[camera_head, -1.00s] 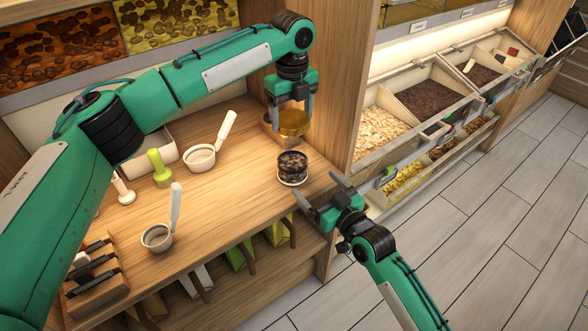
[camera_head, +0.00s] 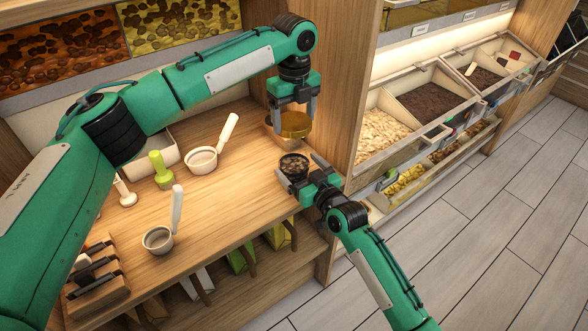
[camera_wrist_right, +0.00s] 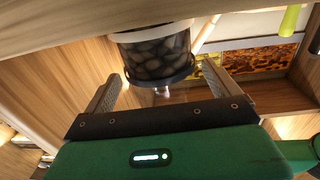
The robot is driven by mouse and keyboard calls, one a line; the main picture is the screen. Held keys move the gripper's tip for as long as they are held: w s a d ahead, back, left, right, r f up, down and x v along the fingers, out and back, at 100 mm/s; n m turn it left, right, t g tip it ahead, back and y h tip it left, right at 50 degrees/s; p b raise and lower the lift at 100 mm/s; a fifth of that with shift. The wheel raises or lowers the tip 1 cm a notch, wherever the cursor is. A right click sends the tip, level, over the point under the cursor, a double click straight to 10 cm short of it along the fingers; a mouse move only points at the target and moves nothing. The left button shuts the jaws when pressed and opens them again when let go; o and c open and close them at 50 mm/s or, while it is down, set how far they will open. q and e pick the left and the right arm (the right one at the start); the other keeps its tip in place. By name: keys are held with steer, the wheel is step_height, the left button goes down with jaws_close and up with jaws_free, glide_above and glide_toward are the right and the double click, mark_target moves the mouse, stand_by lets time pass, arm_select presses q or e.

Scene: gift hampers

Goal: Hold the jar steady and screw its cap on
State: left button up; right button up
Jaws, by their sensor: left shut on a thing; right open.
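The glass jar (camera_head: 294,168), filled with dark pieces, stands upright on the wooden counter near its front right edge. In the right wrist view the jar (camera_wrist_right: 158,58) shows between the two spread fingers of my right gripper (camera_wrist_right: 160,82). Whether either finger touches the glass is unclear.
White scoops (camera_head: 200,160) (camera_head: 158,238), a green-handled tool (camera_head: 160,168) and a small white tool (camera_head: 125,192) stand on the counter left of the jar. A wooden rack (camera_head: 97,285) sits front left. A wooden side panel (camera_head: 345,90) rises right of the cap. Bulk bins (camera_head: 430,100) lie beyond.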

mark_target(294, 142)
steer(key=shift+x, duration=1.5)
steer(key=c, duration=1.4)
arm_select(q)
steer(key=shift+f, duration=2.45)
arm_select(e)
steer(key=shift+c, duration=0.2)
arm_select(q)
steer(key=shift+f, duration=0.15)
steer(key=shift+f, duration=0.75)
steer(key=shift+f, duration=0.55)
